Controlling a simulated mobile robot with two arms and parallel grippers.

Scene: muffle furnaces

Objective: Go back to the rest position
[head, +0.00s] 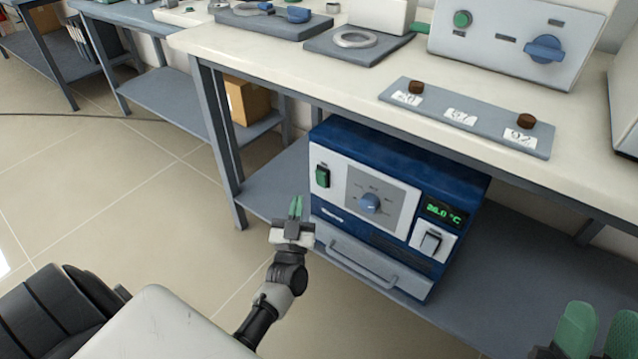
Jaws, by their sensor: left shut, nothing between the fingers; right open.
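My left gripper (296,208) is shut and empty, its green fingertips pointing up and away in front of the left side of the blue furnace (352,139). I cannot tell whether it touches the furnace. My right gripper (594,328) shows only its two green fingers at the bottom right corner; they are apart, with nothing seen between them.
The white bench top (310,62) overhangs the furnace. It carries a grey numbered strip (470,122) with two brown pieces, a plate with a metal ring (356,39) and a white control box (500,38). A cardboard box (245,98) sits behind the bench leg.

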